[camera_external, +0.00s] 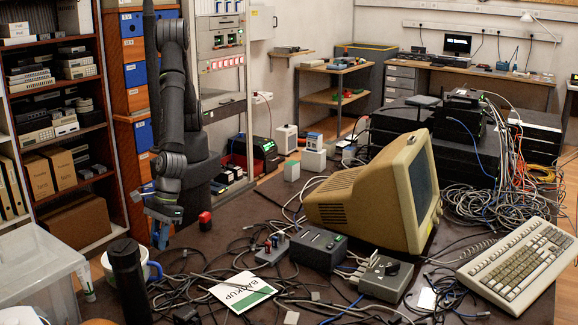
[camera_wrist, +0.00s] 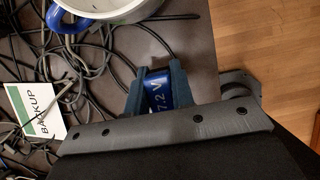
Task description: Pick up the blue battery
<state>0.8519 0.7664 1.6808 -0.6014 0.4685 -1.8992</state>
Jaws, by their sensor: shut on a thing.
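The blue battery (camera_wrist: 159,92) sits between the two fingers of my gripper (camera_wrist: 158,84) in the wrist view, with "7.2 V" in white on its face. My gripper is shut on it. In the external view my gripper (camera_external: 161,207) hangs at the left part of the table, pointing down. A blue piece of the battery (camera_external: 163,235) shows below the fingers. Whether the battery touches the tabletop is hard to tell. My palm hides its near end in the wrist view.
A dark cylinder (camera_external: 128,280), a red block (camera_external: 205,221) and a BACKUP card (camera_external: 243,290) are near. Loose black cables cover much of the table (camera_external: 215,240).

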